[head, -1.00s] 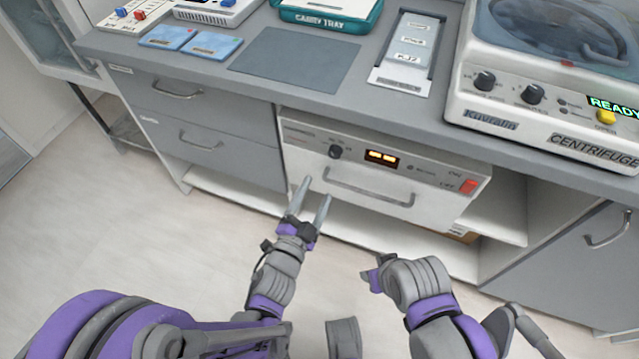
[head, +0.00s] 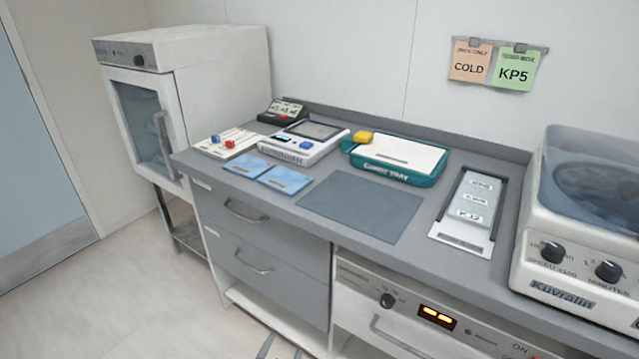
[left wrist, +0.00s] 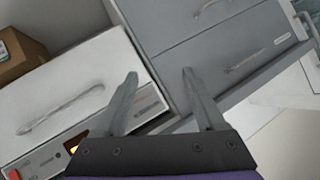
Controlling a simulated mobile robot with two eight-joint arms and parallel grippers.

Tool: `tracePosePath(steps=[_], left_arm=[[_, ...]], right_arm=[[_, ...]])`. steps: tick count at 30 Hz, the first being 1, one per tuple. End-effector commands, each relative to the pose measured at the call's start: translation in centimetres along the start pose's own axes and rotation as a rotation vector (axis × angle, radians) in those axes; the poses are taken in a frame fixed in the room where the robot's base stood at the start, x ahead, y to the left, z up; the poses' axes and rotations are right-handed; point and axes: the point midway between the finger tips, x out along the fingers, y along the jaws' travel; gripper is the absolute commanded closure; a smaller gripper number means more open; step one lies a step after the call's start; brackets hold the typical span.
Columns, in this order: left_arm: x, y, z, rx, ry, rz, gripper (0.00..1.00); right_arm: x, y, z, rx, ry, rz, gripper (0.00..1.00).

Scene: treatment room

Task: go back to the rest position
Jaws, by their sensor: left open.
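My left gripper (left wrist: 158,76) is open and empty in the left wrist view. Its two fingers are spread apart in front of the grey drawers (left wrist: 215,45) and the white appliance with a bar handle (left wrist: 65,95). In the head view only the fingertips of the left gripper (head: 282,347) show at the bottom edge, low before the cabinet. The rest of the left arm is out of that view. My right gripper is in neither view now.
The grey counter (head: 400,255) holds a teal-rimmed tray (head: 395,176), blue packets (head: 268,172), a dark mat (head: 360,207), a label holder (head: 468,212) and a centrifuge (head: 580,230). A glass-door cabinet (head: 185,90) stands left. Floor (head: 130,290) at lower left is clear.

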Motion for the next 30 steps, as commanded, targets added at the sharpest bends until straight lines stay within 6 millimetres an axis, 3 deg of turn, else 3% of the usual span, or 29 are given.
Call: tracePosePath(steps=[3,6,12,17,26,30], left_arm=[[-3.5,-2.4,4.3,-0.154,-0.211,-0.007,0.29],[-6.7,-3.0,7.4,-0.275,-0.366,0.001,0.29],[-12.6,-2.1,11.6,-0.465,-0.594,0.032,0.29],[-16.9,-0.6,13.7,-0.590,-0.736,0.065,0.29],[-21.6,-3.7,7.3,-0.598,-0.721,0.063,0.29],[-23.6,-5.8,3.6,-0.597,-0.705,0.058,0.29]], right_arm=[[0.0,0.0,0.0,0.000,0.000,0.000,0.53],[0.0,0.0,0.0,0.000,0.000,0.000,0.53],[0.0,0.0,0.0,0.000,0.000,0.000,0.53],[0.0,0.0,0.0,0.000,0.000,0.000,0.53],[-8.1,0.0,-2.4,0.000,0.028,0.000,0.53],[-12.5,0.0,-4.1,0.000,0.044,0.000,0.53]])
